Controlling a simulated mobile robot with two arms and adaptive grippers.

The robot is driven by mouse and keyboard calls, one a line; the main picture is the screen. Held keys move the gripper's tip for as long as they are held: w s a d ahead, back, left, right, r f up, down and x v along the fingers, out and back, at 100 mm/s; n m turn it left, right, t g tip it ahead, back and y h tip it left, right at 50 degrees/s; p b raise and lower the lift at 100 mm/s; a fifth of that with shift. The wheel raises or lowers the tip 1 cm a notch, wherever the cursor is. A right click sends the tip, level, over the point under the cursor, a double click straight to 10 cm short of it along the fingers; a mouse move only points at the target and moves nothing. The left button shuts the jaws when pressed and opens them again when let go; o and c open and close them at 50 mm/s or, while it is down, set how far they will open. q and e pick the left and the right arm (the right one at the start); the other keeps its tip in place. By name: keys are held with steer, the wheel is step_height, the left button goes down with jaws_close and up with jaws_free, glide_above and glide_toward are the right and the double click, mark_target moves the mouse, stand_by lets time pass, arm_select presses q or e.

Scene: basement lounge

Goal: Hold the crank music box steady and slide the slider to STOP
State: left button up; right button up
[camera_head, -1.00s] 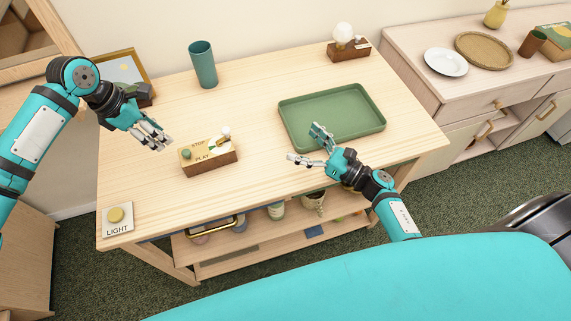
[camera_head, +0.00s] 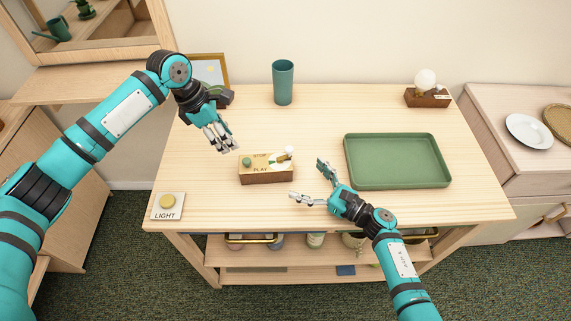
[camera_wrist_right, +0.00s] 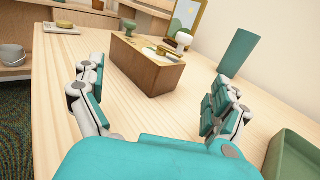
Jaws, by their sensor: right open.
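The crank music box (camera_head: 266,175) is a small brown wooden box on the table, with STOP and PLAY lettering on its pale top. A green knob (camera_head: 247,162) stands at its left end and a white knob (camera_head: 289,151) at its right end. My left gripper (camera_head: 229,148) hangs above and left of the box, apart from it; its fingers look close together, but their opening is unclear. My right gripper (camera_head: 307,182) is open and empty, to the right of the box. In the right wrist view the box (camera_wrist_right: 146,66) stands beyond and between the open fingers.
A green tray (camera_head: 397,184) lies to the right of my right gripper. A teal cup (camera_head: 283,82) and a lamp on a wooden base (camera_head: 427,97) stand at the back. A LIGHT button (camera_head: 167,206) is at the front left. Table between box and cup is clear.

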mark_target(282, 163)
steer(key=x, duration=0.8)
steer(key=shift+a, duration=0.1)
